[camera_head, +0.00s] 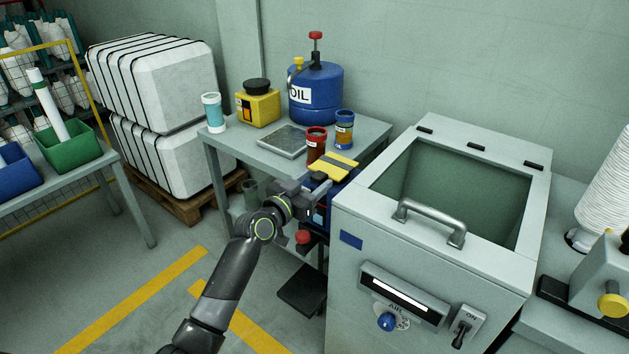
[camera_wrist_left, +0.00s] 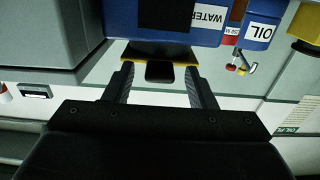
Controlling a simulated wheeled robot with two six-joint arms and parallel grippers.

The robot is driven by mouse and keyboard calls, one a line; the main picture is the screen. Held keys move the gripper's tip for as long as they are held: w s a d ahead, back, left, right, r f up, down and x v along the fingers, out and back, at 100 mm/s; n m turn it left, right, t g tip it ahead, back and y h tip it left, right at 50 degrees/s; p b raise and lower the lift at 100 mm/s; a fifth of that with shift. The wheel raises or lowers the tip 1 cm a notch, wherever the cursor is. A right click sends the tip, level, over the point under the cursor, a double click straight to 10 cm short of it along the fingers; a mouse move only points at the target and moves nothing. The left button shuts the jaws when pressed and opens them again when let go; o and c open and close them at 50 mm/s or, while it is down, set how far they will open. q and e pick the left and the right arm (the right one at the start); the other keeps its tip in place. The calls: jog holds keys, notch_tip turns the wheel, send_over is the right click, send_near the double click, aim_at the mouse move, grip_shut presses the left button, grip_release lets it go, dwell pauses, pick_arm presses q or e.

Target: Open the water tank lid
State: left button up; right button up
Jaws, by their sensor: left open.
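The water tank is a blue box, mostly hidden in the head view behind my gripper and the grey cabinet. Its yellow lid (camera_head: 336,164), with a dark band across it, lies flat on top and looks closed. In the left wrist view, which is upside down, the blue water tank (camera_wrist_left: 118,18) shows its WATER label and the yellow-edged lid with a black tab (camera_wrist_left: 160,72). My left gripper (camera_head: 314,188) is open beside the tank; in the wrist view its fingers (camera_wrist_left: 160,84) stand on either side of the tab. Contact cannot be told. My right gripper is out of view.
The grey cabinet (camera_head: 345,215) with a handled window lid stands close on the right. Behind, a table (camera_head: 240,145) holds a blue OIL can (camera_head: 316,95), a yellow can (camera_head: 257,107), a red jar (camera_head: 316,145), a blue-orange jar (camera_head: 344,130) and a cup (camera_head: 213,112).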

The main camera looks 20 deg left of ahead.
pick_arm(q)
jog(key=shift+w+d, duration=0.15)
jog(key=shift+w, duration=0.25)
grip_shut()
